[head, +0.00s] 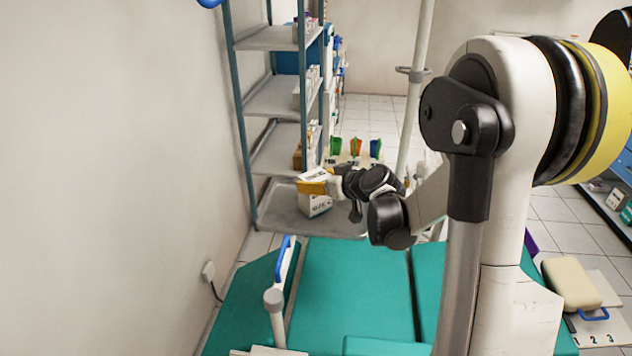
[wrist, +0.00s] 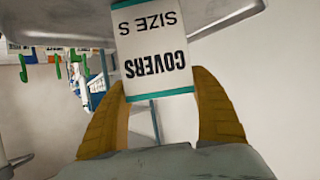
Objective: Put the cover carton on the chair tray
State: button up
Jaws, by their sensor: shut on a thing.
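The cover carton is a white box with teal edges and the words COVERS SIZE S, upside down in the wrist view (wrist: 155,50). My gripper (wrist: 160,88) has its orange-yellow fingers on both sides of it. In the head view the white carton (head: 316,206) is in my gripper (head: 316,187), in front of the grey lower shelf; an orange finger crosses it. I cannot make out whether it touches the shelf. I cannot tell for sure which surface is the chair tray.
The metal shelf rack (head: 283,96) stands behind, with boxes on its shelves. The teal dental chair (head: 350,285) fills the lower middle, with a blue-and-white armrest (head: 285,270). A pale pole (head: 416,80) stands right of the rack. A beige cushion (head: 570,283) lies at right.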

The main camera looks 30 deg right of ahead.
jog(key=o, duration=1.3)
jog(key=shift+f, duration=0.1)
jog(key=shift+c, duration=0.2)
jog(key=shift+s+d+r, duration=0.1)
jog(key=shift+s+r, duration=0.2)
jog(key=shift+r, duration=0.05)
jog(key=p+v, duration=0.4)
jog(key=v, duration=0.7)
jog(key=s+a+r+g, duration=0.1)
jog(key=s+a+g, duration=0.1)
jog(key=s+a, duration=0.3)
jog(key=s+a+g, duration=0.2)
jog(key=s+a, duration=0.1)
jog(key=a, duration=0.5)
jog(key=s+a+m+g+h, duration=0.1)
jog(key=s+a+m+h, duration=0.1)
jog(key=s, duration=0.9)
jog(key=shift+s+a+r+g, duration=0.3)
jog(key=shift+s+a, duration=0.05)
jog(key=shift+a, duration=0.2)
